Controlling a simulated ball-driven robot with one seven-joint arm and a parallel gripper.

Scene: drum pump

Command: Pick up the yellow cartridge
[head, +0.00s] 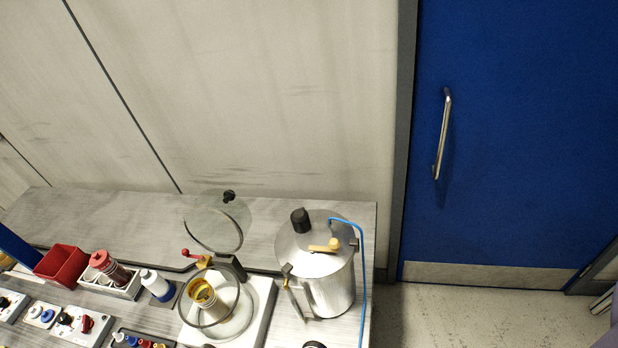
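A short cylinder with a yellow top, which looks like the yellow cartridge (201,291), stands inside a round clear vessel (232,319) at the bottom centre. The vessel sits on a white base (262,296). Its round glass lid (216,222) with a black knob is swung up behind it, so the top looks open. The lower part of the cartridge is seen only through the glass. My gripper is not in view.
A steel drum (331,287) with a black cap and blue hose stands close right of the vessel. A white bottle (157,286), a white tray holding a red-capped cylinder (108,266) and a red bin (62,264) stand left. The back bench top (110,217) is clear.

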